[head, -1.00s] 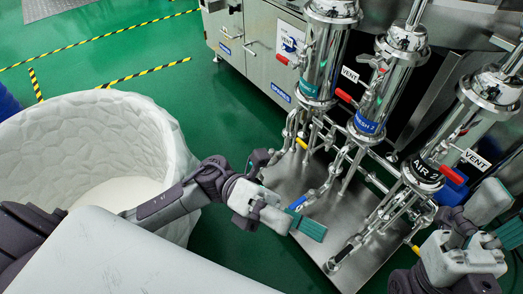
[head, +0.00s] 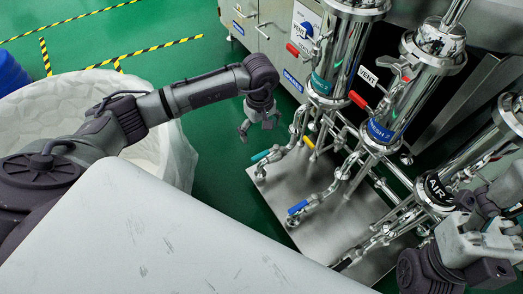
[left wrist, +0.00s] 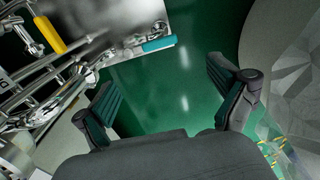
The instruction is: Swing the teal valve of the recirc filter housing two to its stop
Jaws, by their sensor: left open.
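The teal valve handle (head: 260,156) sticks out to the left at the foot of the leftmost steel housing (head: 333,50), which has a teal band. In the left wrist view the teal handle (left wrist: 159,43) lies beyond the fingertips, near the plate's edge. My left gripper (head: 257,128) hangs just above and left of the handle in the head view. It is open and empty, its two teal-padded fingers (left wrist: 165,88) spread apart and not touching the handle. My right gripper (head: 488,232) is at the lower right, partly cut off; its jaws do not show clearly.
A yellow handle (head: 309,143) sits close right of the teal one, and a blue handle (head: 298,207) lies lower on the steel plate (head: 270,190). Red handles (head: 357,99) are higher up. A large white bin (head: 180,150) stands left. Green floor is clear between bin and plate.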

